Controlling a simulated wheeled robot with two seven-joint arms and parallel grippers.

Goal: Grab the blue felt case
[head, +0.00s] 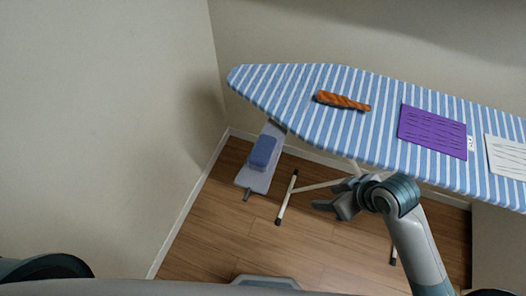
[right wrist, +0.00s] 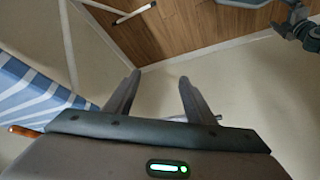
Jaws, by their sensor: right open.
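The blue felt case (head: 262,152) is a small dark-blue block with rounded edges. It lies on a grey-blue shelf (head: 254,182) low under the left end of the ironing board in the head view. My right gripper (head: 328,207) is in front of the board, to the right of and apart from the case. In the right wrist view its two fingers (right wrist: 159,82) are spread with nothing between them. The case does not show in the right wrist view. My left gripper is not visible.
The blue-and-white striped ironing board (head: 385,135) overhangs the shelf. On it lie an orange-brown striped item (head: 342,101), a purple sheet (head: 432,132) and a white sheet (head: 508,157). White legs (head: 287,197) stand between gripper and case. Walls close the left and back.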

